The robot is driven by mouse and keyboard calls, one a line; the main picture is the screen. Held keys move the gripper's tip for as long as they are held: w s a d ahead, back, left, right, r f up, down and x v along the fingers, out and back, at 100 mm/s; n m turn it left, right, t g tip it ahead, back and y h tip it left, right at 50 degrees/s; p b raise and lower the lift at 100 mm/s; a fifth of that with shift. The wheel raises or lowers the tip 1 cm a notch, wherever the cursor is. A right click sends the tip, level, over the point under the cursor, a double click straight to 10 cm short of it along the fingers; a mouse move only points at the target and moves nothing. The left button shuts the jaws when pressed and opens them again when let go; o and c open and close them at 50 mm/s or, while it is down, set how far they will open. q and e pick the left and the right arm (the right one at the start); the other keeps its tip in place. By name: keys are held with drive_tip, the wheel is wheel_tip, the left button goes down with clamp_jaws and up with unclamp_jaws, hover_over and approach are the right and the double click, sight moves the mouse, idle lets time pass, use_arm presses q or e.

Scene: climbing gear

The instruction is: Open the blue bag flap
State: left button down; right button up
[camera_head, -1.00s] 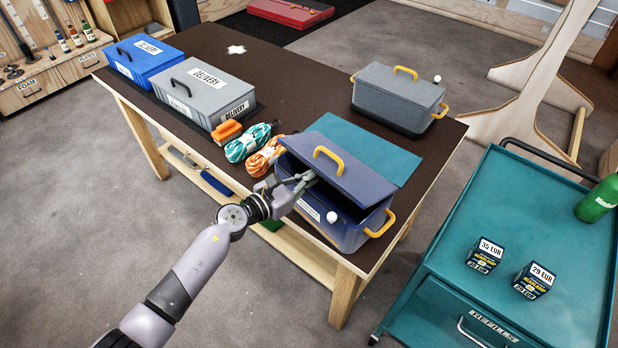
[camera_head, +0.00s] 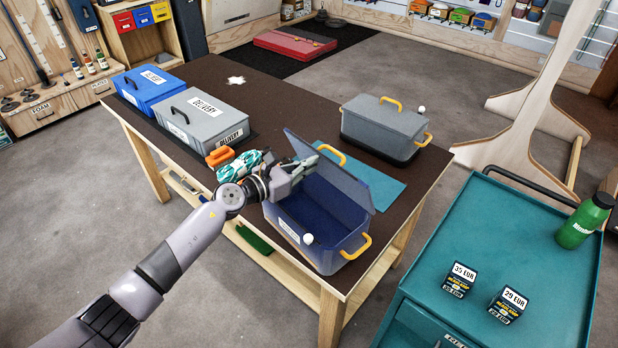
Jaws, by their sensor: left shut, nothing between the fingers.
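The blue bag (camera_head: 305,232) stands at the near right corner of the table. Its flap (camera_head: 335,178) is raised to a steep angle on the far side, and the inside of the bag shows. A yellow handle (camera_head: 331,153) sits on the flap, and another yellow handle is on the bag's right end. My left gripper (camera_head: 310,163) is shut and empty, over the bag's left part at the inner side of the flap. I cannot tell whether it touches the flap. My right gripper is not in view.
A grey bag (camera_head: 385,127) stands behind, past a teal mat (camera_head: 372,186). Grey (camera_head: 205,113) and blue (camera_head: 147,84) delivery boxes stand at the left. Coiled rope (camera_head: 236,167) lies left of the bag, partly behind my arm. A teal cart (camera_head: 500,235) with boxes and a green bottle stands at the right.

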sight(316, 151)
use_arm(q)
drive_tip(key=shift+w+d+r, duration=0.4)
drive_tip(key=shift+w+r, duration=0.15)
drive_tip(key=shift+w, duration=0.05)
drive_tip(key=shift+w+d+r, duration=0.4)
drive_tip(key=shift+w+r, duration=0.1)
drive_tip(key=shift+w, duration=0.05)
drive_tip(key=shift+w+d+r, duration=0.1)
drive_tip(key=shift+w+d, duration=0.1)
drive_tip(key=shift+d, duration=0.05)
drive_tip(key=shift+w+d+r, duration=0.1)
drive_tip(key=shift+w+d, duration=0.25)
drive_tip(key=shift+w, duration=0.05)
drive_tip(key=shift+w+d+r, duration=0.1)
drive_tip(key=shift+w+d, duration=0.05)
drive_tip(key=shift+d, duration=0.05)
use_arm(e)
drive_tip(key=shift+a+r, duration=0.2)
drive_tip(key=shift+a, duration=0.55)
